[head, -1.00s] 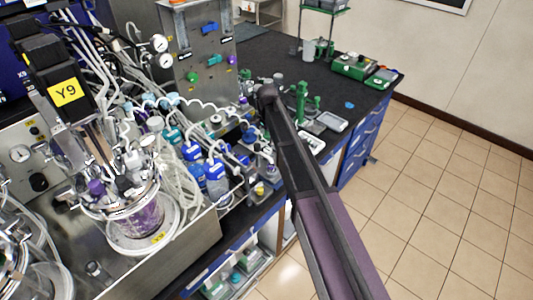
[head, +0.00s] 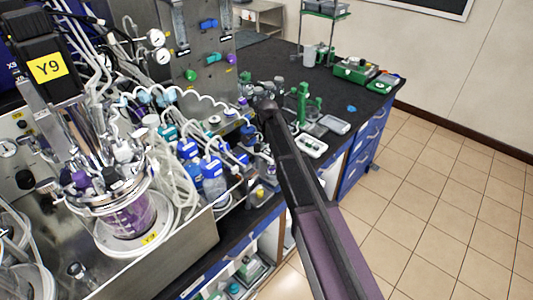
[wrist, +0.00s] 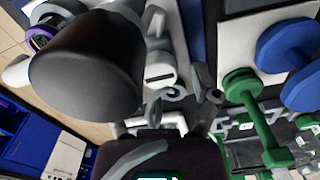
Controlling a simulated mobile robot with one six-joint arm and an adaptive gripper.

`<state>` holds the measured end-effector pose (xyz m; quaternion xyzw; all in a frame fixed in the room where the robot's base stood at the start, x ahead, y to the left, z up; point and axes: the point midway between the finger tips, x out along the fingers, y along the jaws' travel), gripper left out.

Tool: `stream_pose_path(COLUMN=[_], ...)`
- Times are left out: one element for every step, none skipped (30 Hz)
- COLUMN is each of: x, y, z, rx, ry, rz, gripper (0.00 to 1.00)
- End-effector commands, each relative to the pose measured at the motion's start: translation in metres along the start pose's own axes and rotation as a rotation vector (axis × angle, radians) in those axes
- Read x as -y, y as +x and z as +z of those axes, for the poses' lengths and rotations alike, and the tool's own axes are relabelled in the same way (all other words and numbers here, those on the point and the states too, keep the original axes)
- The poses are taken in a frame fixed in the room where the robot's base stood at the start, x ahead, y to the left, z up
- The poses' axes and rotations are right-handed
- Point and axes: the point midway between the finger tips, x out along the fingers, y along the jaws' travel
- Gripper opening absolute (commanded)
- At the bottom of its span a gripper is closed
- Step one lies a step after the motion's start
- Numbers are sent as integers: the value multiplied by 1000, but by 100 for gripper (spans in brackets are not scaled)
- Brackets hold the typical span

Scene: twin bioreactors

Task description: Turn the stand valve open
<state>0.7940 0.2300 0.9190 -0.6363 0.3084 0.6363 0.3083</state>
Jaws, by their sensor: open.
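My arm reaches across the bench in the head view. My gripper (wrist: 185,97) is open in the wrist view, with grey curled fingertips and nothing visible between them. In the head view the gripper is small and mixed with grey parts at the arm's end. Green-handled (wrist: 262,125) and blue round (wrist: 288,48) fittings are to the right of the fingers in the wrist view. A metal panel (head: 205,95) with blue, green, teal and purple knobs stands behind the arm's end in the head view. I cannot tell which part is the stand valve.
A bioreactor vessel (head: 125,215) with purple liquid and many tubes stands at left. Blue-capped bottles (head: 212,172) crowd the bench left of my arm. A green stand (head: 303,103) and a tray (head: 311,147) are to its right. Tiled floor (head: 440,190) is clear at right.

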Motion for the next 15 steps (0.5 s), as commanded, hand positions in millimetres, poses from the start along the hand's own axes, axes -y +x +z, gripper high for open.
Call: stream_pose_path(x=[0, 0, 0, 0, 0, 0, 0, 0, 0, 0, 0, 0, 0, 0, 0], y=[1, 1, 1, 1, 1, 0, 0, 0, 0, 0, 0, 0, 0, 0, 0], z=[0, 0, 0, 0, 0, 0, 0, 0, 0, 0, 0, 0, 0, 0, 0], rx=[0, 0, 0, 0, 0, 0, 0, 0, 0, 0, 0, 0, 0, 0, 0], ry=[0, 0, 0, 0, 0, 0, 0, 0, 0, 0, 0, 0, 0, 0, 0], rz=[0, 0, 0, 0, 0, 0, 0, 0, 0, 0, 0, 0, 0, 0, 0], gripper=[79, 79, 79, 79, 79, 79, 79, 79, 79, 73, 64, 52, 43, 34, 22])
